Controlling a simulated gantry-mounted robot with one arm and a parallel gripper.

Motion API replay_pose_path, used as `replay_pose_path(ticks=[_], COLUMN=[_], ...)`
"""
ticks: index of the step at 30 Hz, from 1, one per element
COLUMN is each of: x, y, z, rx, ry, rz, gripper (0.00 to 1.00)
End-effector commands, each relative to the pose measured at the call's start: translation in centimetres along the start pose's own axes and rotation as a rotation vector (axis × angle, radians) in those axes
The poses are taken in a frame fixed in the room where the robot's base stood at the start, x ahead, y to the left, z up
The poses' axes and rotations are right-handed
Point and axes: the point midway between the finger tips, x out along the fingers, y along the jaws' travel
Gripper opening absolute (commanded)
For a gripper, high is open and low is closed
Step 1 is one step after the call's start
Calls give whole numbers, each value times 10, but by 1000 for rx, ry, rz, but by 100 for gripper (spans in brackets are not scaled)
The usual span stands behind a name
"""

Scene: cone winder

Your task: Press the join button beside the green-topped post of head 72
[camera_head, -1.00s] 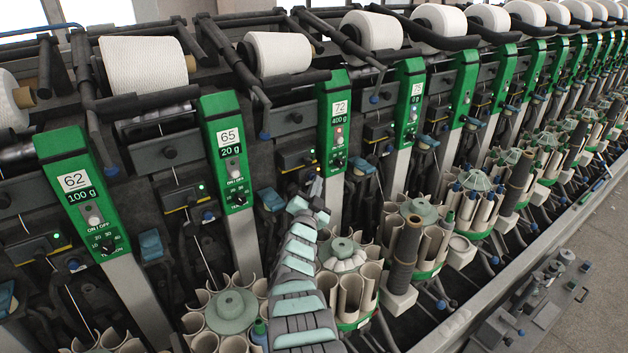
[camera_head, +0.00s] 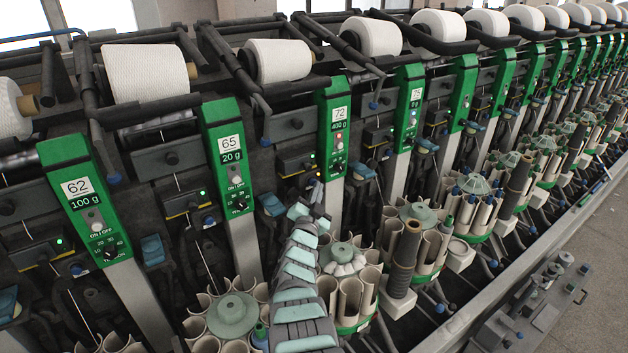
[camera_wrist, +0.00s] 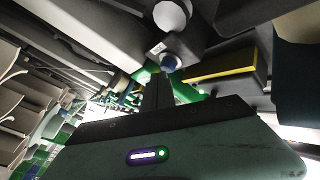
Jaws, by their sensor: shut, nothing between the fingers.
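The green-topped post of head 72 (camera_head: 333,128) shows "72" and "400 g" and a small reddish light, in the head view. My gripper (camera_head: 319,190) is in front of the machine, just left of this post and below its green top, its fingers hard to make out there. In the wrist view, my gripper (camera_wrist: 160,88) is shut and empty. A round blue button (camera_wrist: 168,63) lies just past the fingertips; whether they touch it I cannot tell. In the head view, this button is hidden behind my gripper.
A dark box with a yellow stripe (camera_wrist: 220,70) is close on the right in the wrist view. Post 65 (camera_head: 230,155) stands to the left and another green post (camera_head: 408,105) to the right. Paper-tube magazines (camera_head: 350,290) crowd the space below.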

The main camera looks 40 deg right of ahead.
Motion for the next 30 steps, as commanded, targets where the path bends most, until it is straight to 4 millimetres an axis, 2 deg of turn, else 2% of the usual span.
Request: replay_pose_path(ticks=[30], x=[-11], y=[6], z=[-12], rx=[-1], ry=[0], rz=[1], gripper=[0])
